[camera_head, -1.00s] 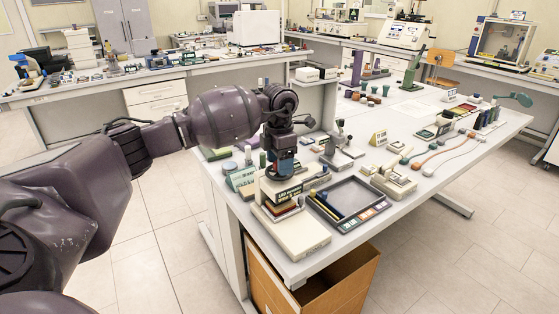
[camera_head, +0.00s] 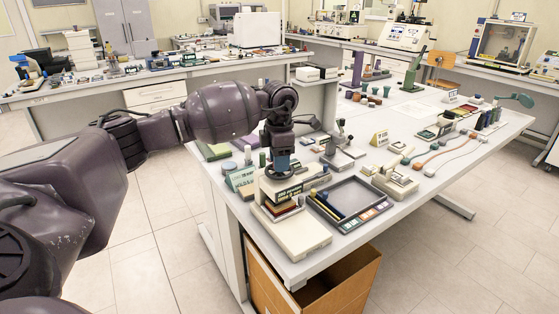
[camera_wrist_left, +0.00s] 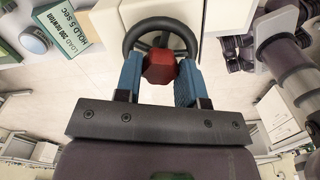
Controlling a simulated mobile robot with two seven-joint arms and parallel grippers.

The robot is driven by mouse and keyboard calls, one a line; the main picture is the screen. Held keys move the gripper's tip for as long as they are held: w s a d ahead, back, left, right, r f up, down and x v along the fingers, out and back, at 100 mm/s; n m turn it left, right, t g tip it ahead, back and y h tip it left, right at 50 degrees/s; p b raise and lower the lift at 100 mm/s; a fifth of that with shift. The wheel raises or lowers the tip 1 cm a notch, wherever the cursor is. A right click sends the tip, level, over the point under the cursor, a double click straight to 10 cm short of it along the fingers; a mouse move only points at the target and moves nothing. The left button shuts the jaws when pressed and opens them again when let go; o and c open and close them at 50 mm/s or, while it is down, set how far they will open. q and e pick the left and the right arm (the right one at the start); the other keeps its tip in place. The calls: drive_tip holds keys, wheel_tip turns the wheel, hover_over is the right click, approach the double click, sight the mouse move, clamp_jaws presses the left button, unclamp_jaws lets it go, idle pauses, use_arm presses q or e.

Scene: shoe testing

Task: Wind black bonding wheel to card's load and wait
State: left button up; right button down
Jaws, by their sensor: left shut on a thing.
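The black bonding wheel (camera_wrist_left: 160,28) is at the top of the left wrist view, with a red hub (camera_wrist_left: 160,66) in its middle. In the head view the wheel (camera_head: 284,175) lies on top of a cream press (camera_head: 290,231) near the table's front left corner. My left gripper (camera_head: 281,163) points down at it. In the wrist view the blue fingers (camera_wrist_left: 158,82) are shut on the wheel, one on each side of its hub. My right gripper is not in view.
A grey tray (camera_head: 385,208) is close on the press's right, with a cream device (camera_head: 396,180) beyond it. A small microscope (camera_head: 341,135) stands behind. Several cylinders stand close left of the gripper.

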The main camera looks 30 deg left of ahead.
use_arm(q)
drive_tip(key=o, duration=0.9)
wheel_tip(320, 180, up, 11)
